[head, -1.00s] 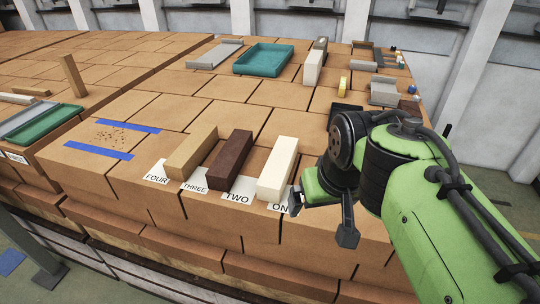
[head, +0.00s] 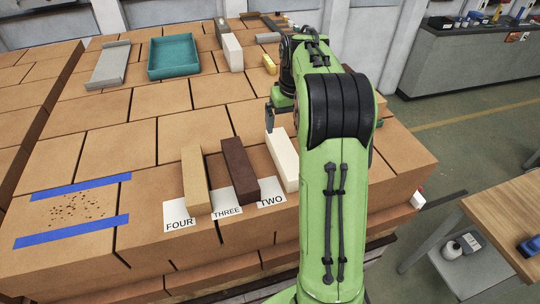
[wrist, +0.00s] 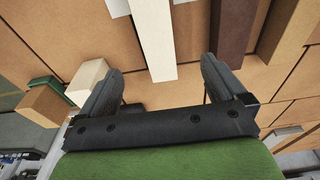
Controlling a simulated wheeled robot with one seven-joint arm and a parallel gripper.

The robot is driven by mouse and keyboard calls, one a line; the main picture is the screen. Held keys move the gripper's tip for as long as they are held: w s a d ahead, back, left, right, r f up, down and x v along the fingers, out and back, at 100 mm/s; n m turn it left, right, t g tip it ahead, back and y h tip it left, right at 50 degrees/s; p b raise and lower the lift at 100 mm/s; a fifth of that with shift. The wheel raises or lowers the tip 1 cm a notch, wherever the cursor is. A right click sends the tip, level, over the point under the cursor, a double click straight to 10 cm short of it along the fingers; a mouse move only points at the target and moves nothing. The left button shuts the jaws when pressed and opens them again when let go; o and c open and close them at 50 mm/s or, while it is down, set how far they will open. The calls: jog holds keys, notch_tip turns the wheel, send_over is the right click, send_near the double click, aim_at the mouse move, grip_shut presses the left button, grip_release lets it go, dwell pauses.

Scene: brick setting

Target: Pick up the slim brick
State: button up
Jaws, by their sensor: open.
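Three long bricks lie in a row on the brick stack in the head view: a tan one (head: 195,180), a dark brown one (head: 239,170) and a cream-white one (head: 281,160). Which one counts as the slim brick is not clear. My gripper (head: 272,122) hangs near the far end of the white brick, partly hidden by my arm. In the wrist view my gripper (wrist: 160,66) is open and empty. The white brick (wrist: 153,35) shows between its fingers, with its end towards the palm. The dark brown brick (wrist: 231,25) is to the right.
Labels FOUR (head: 179,216), THREE (head: 226,212) and TWO (head: 271,198) lie at the bricks' near ends. A cream block (wrist: 87,78) is beside the left finger.

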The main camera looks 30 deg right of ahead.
aim_at(286, 152)
jog(key=f, duration=0.3)
jog(key=w+f, duration=0.1)
jog(key=f, duration=0.2)
jog(key=d+f, duration=0.1)
jog(key=f, duration=0.3)
jog(key=shift+w+d, duration=0.1)
jog(key=shift+w, duration=0.05)
jog(key=f, duration=0.5)
jog(key=shift+w+d, duration=0.15)
jog(key=shift+w, duration=0.2)
jog(key=shift+w+f, duration=0.2)
jog(key=shift+f, duration=0.25)
jog(key=shift+s+r, duration=0.1)
jog(key=shift+s, duration=0.05)
jog(key=c, duration=1.6)
